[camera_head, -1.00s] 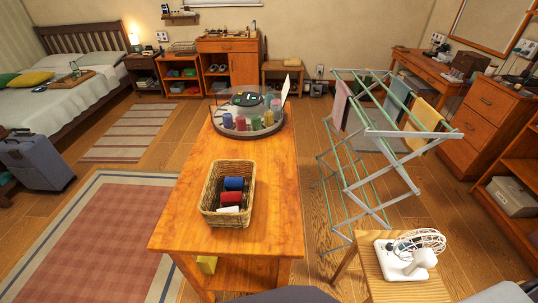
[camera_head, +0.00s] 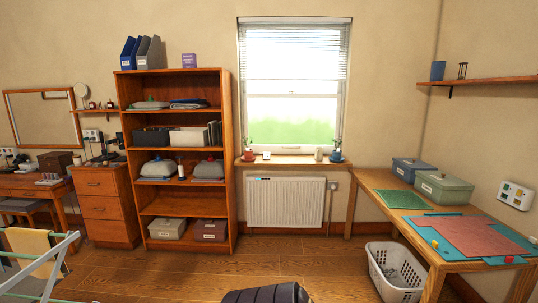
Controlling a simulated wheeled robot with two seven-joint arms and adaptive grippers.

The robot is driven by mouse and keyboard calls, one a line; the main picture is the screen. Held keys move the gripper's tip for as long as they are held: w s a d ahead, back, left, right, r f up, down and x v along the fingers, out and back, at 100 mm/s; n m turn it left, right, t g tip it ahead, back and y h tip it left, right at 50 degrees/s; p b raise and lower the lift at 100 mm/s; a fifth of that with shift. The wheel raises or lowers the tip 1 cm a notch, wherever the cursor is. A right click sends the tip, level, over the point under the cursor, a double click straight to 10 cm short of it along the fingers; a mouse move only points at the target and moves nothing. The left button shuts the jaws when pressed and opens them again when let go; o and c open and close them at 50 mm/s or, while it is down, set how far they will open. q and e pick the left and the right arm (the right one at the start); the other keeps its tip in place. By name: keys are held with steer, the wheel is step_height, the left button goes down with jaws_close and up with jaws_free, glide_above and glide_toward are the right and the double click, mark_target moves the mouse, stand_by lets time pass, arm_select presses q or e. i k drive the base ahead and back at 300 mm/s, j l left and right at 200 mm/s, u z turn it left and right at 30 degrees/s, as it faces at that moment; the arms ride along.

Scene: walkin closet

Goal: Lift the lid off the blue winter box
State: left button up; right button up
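A blue-grey lidded box (camera_head: 413,169) with a small pale label stands at the back of the wooden work table (camera_head: 374,184) on the right. Its lid looks closed. A grey-green lidded box (camera_head: 443,188) with a label stands just in front of it and to the right, also closed. The labels are too small to read, so I cannot confirm which box is the winter one. Neither of my grippers is in view.
A pink and teal cutting mat (camera_head: 478,237) covers the table's front. A white laundry basket (camera_head: 396,272) stands on the floor by the table. A radiator (camera_head: 285,202) is under the window. A shelf unit (camera_head: 224,150) stands left.

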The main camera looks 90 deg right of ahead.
mark_target(414, 162)
steer(key=z, duration=4)
steer(key=i+j+u, duration=0.1)
steer(key=i+j, duration=0.1)
steer(key=i, duration=0.05)
